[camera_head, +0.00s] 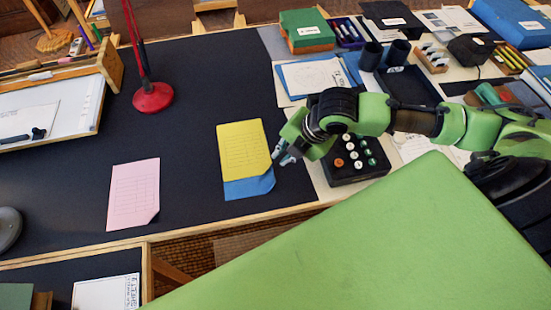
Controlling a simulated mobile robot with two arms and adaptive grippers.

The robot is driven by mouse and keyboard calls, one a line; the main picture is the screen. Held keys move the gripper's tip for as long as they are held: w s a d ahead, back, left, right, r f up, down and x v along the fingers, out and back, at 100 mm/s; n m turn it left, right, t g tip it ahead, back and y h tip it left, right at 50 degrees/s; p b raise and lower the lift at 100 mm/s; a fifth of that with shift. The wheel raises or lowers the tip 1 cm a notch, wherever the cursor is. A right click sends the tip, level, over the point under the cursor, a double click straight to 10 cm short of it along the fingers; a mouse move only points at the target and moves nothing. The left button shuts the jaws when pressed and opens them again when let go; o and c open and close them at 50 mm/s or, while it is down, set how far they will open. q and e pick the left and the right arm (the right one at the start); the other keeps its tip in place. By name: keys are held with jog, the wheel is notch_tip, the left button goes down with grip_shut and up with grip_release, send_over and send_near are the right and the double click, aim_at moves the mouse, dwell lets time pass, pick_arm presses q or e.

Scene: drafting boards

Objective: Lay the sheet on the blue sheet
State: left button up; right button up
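A yellow sheet (243,148) with a printed grid lies on the dark drafting board (190,110). It covers the upper part of a blue sheet (250,187), whose lower strip shows beneath it. The two sheets look roughly aligned at the sides, with the yellow one shifted toward the far side. A pink sheet (133,195) lies apart to the left. My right gripper (283,154) is just beside the yellow sheet's right edge, near its lower right corner. Its fingertips look slightly apart, with nothing visible between them. My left gripper is not in view.
A red lamp base (153,97) stands behind the sheets. A black tray of round pieces (355,160) sits right of my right gripper. Boxes, cups and papers crowd the far right. Dark board surface is clear between the pink and yellow sheets.

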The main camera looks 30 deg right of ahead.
jog(key=shift+v, duration=1.6)
